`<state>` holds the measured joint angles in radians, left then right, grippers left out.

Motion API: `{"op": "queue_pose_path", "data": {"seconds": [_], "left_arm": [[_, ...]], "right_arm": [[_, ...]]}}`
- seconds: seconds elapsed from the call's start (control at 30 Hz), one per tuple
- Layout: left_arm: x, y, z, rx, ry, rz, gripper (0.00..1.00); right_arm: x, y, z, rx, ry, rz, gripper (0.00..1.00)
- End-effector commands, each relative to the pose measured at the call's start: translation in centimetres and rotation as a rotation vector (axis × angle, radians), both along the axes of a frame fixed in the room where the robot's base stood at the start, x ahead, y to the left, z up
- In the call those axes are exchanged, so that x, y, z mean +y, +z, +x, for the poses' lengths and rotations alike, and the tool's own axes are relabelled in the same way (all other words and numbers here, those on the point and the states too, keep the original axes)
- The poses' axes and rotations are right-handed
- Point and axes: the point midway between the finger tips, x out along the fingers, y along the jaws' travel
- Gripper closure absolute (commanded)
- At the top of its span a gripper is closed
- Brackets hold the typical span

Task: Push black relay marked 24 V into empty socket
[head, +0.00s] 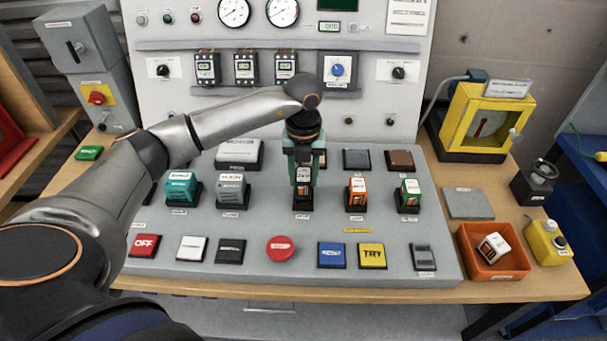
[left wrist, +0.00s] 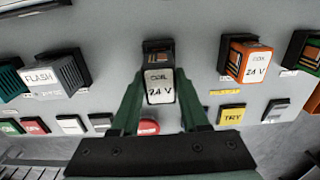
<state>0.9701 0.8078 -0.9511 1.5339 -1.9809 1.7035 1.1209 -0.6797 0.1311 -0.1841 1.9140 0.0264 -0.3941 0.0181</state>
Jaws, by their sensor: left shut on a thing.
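The black relay marked 24 V (left wrist: 159,86) is between the fingers of my left gripper (left wrist: 160,108), with its white label reading COIL 24 V facing the left wrist camera. In the head view my left gripper (head: 303,165) points down over the middle of the sloped panel and is shut on the relay (head: 303,189). The relay sits at a dark socket (head: 303,207) in the middle row. I cannot tell how deep it is in the socket. My right gripper is not in view.
An orange relay (head: 356,190) and a green-and-orange relay (head: 409,192) stand to the right in the row. Teal (head: 181,186) and grey (head: 232,190) blocks stand to the left. An orange bin (head: 494,262) holds another relay. A red button (head: 281,248) lies in front.

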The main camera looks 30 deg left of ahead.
Motion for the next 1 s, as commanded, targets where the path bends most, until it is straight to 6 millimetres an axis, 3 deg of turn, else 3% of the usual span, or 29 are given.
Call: {"op": "queue_pose_path", "data": {"seconds": [1.0], "left_arm": [[0.0,-0.9,0.0,0.0,0.0,0.0,1.0]], "right_arm": [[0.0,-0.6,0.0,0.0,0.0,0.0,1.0]]}}
